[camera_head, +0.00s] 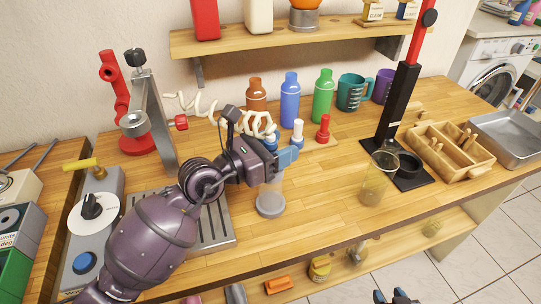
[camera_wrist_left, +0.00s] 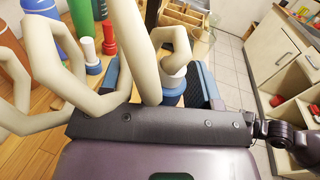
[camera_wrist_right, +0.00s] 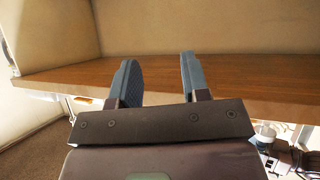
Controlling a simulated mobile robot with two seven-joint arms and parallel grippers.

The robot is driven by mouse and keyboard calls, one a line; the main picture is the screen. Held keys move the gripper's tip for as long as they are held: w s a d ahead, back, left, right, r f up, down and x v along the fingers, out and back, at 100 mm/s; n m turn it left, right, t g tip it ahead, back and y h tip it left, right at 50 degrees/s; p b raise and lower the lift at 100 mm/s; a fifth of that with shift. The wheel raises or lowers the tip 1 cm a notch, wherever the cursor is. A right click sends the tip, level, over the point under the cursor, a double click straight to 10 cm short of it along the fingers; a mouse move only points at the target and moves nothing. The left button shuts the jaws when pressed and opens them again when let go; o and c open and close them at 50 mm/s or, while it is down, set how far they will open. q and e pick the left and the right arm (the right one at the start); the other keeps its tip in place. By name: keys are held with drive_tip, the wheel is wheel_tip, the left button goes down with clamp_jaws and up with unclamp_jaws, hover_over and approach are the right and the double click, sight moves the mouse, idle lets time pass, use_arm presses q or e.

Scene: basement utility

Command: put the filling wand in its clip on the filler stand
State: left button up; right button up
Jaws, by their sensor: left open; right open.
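The filling wand (camera_wrist_left: 174,84), a pale top with a blue collar, shows between the fingers of my left gripper in the left wrist view. A cream coiled hose (camera_head: 200,104) leads to it. My left gripper (camera_head: 287,158) is open around the wand, above a clear container with a grey base (camera_head: 270,205). The wand's lower end is hard to make out. The grey filler stand (camera_head: 158,105) rises at the left; a red part (camera_head: 181,122) on its side may be the clip, and looks empty. My right gripper (camera_wrist_right: 158,78) is open and empty, low at the front.
A clear beaker (camera_head: 379,178), a black-and-red press (camera_head: 398,100) and a wooden caddy (camera_head: 450,160) are to the right. A metal drip tray (camera_head: 212,228) lies under my left arm.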

use_arm(q)
drive_tip(key=c, duration=1)
drive_tip(key=shift+c, duration=0.2)
use_arm(e)
drive_tip(key=shift+s+d+f, duration=0.1)
drive_tip(key=shift+s+f, duration=0.25)
drive_tip(key=shift+s, duration=0.1)
drive_tip(key=shift+w, duration=0.1)
use_arm(q)
drive_tip(key=shift+r, duration=0.35)
wheel_tip(320, 180, up, 9)
drive_tip(key=p, duration=0.2)
drive_tip(key=shift+r, duration=0.2)
use_arm(e)
wheel_tip(320, 180, up, 2)
drive_tip(key=shift+r, duration=0.1)
